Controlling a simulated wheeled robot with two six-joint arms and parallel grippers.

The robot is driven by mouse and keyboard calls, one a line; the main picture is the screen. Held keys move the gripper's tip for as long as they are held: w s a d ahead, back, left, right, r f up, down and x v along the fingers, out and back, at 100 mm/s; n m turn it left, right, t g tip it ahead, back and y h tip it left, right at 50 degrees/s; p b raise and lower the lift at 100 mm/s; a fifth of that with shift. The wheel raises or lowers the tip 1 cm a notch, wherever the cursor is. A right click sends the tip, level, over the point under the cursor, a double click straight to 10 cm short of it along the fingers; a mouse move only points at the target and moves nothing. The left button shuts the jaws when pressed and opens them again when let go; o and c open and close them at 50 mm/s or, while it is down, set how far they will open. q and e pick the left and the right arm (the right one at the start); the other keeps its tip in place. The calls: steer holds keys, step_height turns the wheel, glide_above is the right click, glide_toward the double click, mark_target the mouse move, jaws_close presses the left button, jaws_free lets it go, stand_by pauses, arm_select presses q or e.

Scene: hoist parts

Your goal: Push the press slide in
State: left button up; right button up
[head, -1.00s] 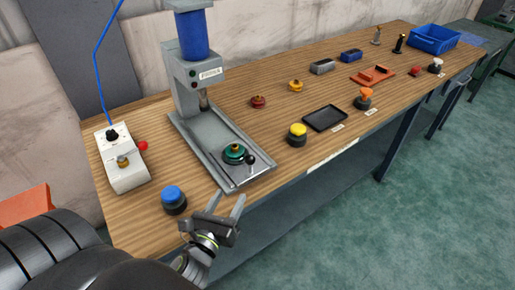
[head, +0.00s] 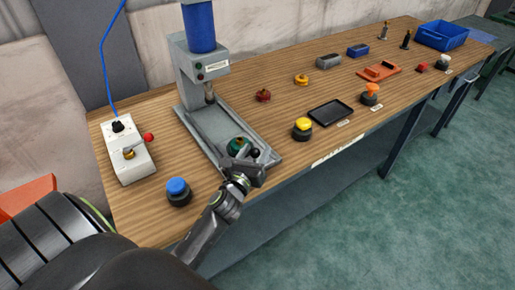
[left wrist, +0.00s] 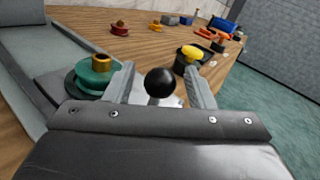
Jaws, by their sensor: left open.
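The grey press (head: 190,85) with a blue cylinder stands on the wooden bench. Its slide is pulled out toward the bench's front and carries a green round part with a brass top (head: 238,146). The slide's black ball knob (left wrist: 160,82) sits between the fingers of my open left gripper (left wrist: 160,92) in the left wrist view. The green part (left wrist: 97,76) is just left of the fingers there. In the head view my left gripper (head: 244,162) partly covers the slide's front end. Whether the fingers touch the knob I cannot tell. My right gripper is not in view.
A blue button (head: 178,190) is left of my arm and a yellow button (head: 302,127) is right of the press. A control box (head: 128,160) with a red knob stands at the left. A black tray (head: 331,113) and several small parts lie farther right.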

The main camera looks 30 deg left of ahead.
arm_select(q)
steer(key=shift+w+a, duration=0.2)
steer(key=shift+w, duration=0.85)
jaws_close()
